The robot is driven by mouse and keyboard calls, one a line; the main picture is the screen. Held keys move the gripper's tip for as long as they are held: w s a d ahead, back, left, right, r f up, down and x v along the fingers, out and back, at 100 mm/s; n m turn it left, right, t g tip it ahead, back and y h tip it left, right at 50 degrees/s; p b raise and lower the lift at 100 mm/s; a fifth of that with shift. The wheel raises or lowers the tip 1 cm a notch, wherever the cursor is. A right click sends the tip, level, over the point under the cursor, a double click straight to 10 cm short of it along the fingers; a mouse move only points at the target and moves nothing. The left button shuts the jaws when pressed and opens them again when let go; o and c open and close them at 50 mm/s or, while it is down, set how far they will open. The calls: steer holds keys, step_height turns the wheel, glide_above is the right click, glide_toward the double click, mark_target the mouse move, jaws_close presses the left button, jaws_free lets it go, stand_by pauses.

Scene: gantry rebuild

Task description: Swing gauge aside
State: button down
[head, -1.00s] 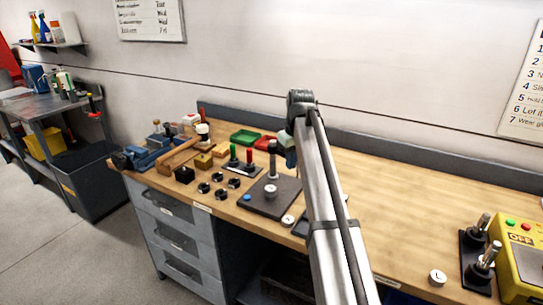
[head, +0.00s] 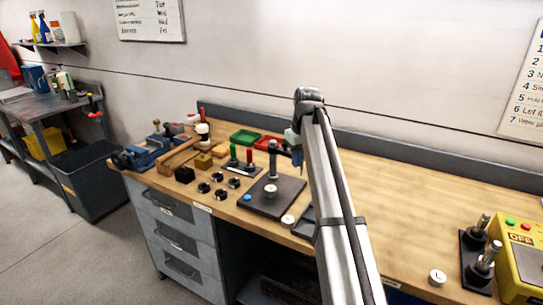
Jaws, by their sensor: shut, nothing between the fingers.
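The gauge stand has a dark base plate (head: 262,203) on the bench, with an upright grey post (head: 272,162). A short dark arm (head: 284,150) shows at the right of the post top, running toward my gripper. A round light disc (head: 270,188) sits on the plate in front of the post, and a blue knob (head: 247,197) is at its left. My gripper (head: 297,160) is shut, just right of the post. My arm hides part of it, and I cannot tell if it touches the gauge.
Several black knobs (head: 218,178), a stand with green and red handles (head: 241,163), and green (head: 244,137) and red (head: 268,143) trays lie left of and behind the gauge. A yellow control box (head: 520,255) stands at the right. The bench (head: 410,200) between is mostly clear.

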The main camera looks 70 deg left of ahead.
steer(key=shift+w, duration=0.2)
stand_by(0.3)
steer(key=shift+w+a, duration=0.25)
steer(key=shift+w, duration=0.3)
steer(key=shift+w+a, duration=0.25)
steer(key=shift+w, duration=0.35)
steer(key=shift+w+a, duration=0.2)
steer(key=shift+w, duration=0.05)
steer(key=shift+s+d, duration=0.1)
steer(key=shift+s, duration=0.05)
steer(key=shift+s+d, duration=0.2)
steer(key=shift+s, duration=0.15)
steer(key=shift+r, duration=0.1)
